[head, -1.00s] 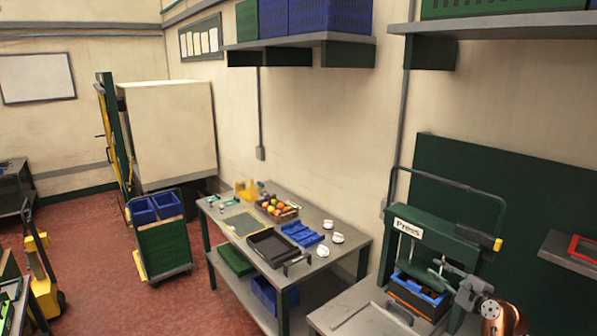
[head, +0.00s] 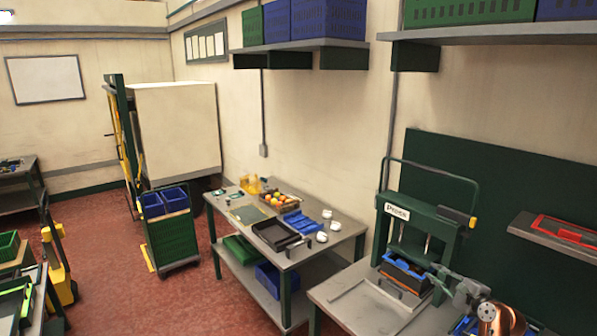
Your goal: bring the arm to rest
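My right gripper (head: 437,279) shows at the lower right, small and dark, at the end of my grey and copper arm. It appears beside the blue and orange crate (head: 405,274) under the press, in front of its right part. Whether its fingers are open or shut is too small to tell. No held object can be made out. My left gripper is not in view. A box of oranges (head: 279,199) stands at the back of the grey worktable, away from my arm.
The green press (head: 424,217) stands on a grey bench (head: 350,306) at the right. The worktable carries a black tray (head: 274,236), blue bins (head: 302,222) and white cups (head: 321,236). A green cart (head: 172,238) stands left of it. Red floor (head: 130,290) is open at left.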

